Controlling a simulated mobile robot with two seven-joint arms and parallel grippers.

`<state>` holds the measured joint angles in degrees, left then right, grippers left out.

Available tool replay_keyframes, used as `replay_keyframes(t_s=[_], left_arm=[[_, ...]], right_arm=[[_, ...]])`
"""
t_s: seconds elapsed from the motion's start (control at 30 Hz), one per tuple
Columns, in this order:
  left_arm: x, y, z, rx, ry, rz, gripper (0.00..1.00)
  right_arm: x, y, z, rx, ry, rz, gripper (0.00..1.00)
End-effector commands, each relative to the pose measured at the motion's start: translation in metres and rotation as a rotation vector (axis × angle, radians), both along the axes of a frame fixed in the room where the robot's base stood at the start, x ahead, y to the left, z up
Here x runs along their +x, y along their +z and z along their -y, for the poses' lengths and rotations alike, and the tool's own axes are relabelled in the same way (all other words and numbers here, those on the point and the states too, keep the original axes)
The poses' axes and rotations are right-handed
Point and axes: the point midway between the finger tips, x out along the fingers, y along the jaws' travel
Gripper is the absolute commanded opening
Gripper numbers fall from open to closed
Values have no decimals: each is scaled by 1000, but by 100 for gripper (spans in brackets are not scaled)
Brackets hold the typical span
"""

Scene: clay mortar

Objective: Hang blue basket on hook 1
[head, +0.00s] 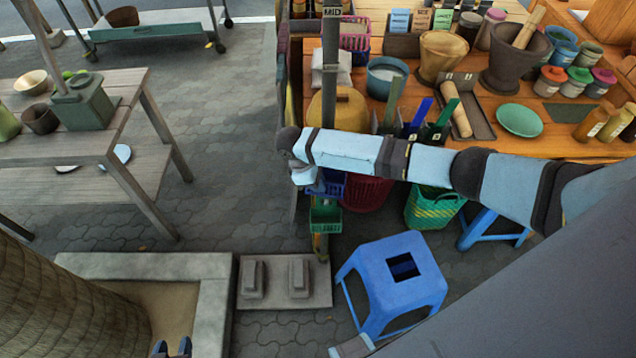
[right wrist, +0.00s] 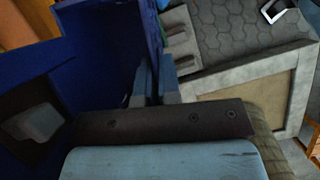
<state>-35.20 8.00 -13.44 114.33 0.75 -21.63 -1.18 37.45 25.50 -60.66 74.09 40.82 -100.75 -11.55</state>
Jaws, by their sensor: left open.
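The blue basket (head: 331,185) is beside the upright post (head: 330,75), partly hidden by my right arm. In the right wrist view the basket (right wrist: 105,45) is close up, filling the left side. My right gripper (right wrist: 155,85) has its fingers on either side of the basket's wall and appears shut on it. In the head view the right gripper (head: 318,184) is small and hard to make out. My left gripper (head: 172,348) is open and empty at the bottom edge. I cannot make out hook 1.
A green basket (head: 325,218) is on the post just below the blue one. A blue stool (head: 390,270) stands in front, near a stone block (head: 284,282). The market table (head: 560,140) is crowded with pots and jars. Paving (head: 225,150) left of the post is clear.

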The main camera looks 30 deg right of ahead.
Motion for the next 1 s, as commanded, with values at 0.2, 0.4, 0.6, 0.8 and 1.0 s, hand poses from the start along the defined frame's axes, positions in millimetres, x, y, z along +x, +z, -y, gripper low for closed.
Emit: replay_keyframes(t_s=[0.2,0.4,0.6,0.8,1.0], left_arm=[[0,0,0,0,0,-1,43],[-1,-1,0,0,-1,-2,43],[-1,-2,0,1,-1,-4,43],[-1,-2,0,1,-1,-4,43],[-1,-3,0,0,-1,-3,43]], right_arm=[[0,0,0,0,0,0,0],[0,0,0,0,0,0,34],[0,0,0,0,0,0,34],[3,9,-4,2,0,3,34],[12,45,-16,3,1,5,34]])
